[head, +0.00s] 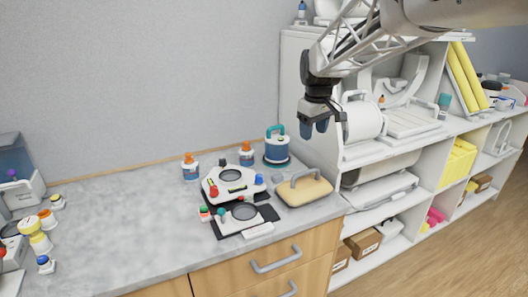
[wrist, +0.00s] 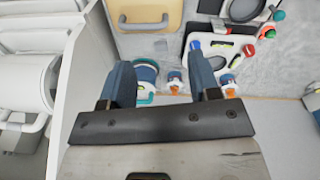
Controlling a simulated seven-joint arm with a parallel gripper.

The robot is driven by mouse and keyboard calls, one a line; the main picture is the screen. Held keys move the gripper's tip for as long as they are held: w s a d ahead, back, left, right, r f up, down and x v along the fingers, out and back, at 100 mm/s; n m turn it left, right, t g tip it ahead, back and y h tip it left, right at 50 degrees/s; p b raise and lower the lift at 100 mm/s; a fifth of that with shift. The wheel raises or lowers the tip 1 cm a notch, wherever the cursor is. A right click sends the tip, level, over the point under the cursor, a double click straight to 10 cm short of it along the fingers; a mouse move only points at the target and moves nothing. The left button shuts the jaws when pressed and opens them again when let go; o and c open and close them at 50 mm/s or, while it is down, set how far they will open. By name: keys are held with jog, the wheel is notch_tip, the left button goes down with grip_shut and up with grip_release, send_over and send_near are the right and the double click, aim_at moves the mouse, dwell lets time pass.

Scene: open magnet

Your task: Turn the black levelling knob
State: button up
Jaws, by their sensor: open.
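A white levelling device (head: 231,186) with a round dark window stands on the counter. It carries a red knob (head: 213,192), a blue knob (head: 259,179) and a small dark part (head: 222,163) at its back that may be the black knob; it is too small to be sure. In the wrist view the device (wrist: 222,46) lies beyond the right finger, partly hidden by it. My gripper (head: 315,127) is open and empty, high above the counter's right end, to the right of and above the device. Its two blue fingers (wrist: 162,82) stand wide apart in the wrist view.
A second white device (head: 243,213) on a black base sits in front. A beige block with a grey handle (head: 304,189), a blue-white pot (head: 277,147) and orange-capped bottles (head: 190,167) stand close by. A white shelf unit (head: 345,160) rises at right. The counter's middle is clear.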

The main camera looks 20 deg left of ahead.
jog(key=w+a+f+n, duration=0.2)
jog(key=w+a+f, duration=0.15)
jog(key=a, duration=0.55)
jog(key=w+a+f+n, duration=0.2)
jog(key=w+a, duration=0.3)
jog(key=a, duration=0.4)
jog(key=n+g, duration=0.1)
jog(key=n, duration=0.3)
send_over(222, 159)
jog(key=f, duration=0.9)
jog(key=shift+s+f, duration=0.25)
jog(key=shift+f, duration=0.15)
jog(key=shift+d+f, duration=0.1)
jog(key=shift+f, duration=3.8)
jog(key=c, duration=0.9)
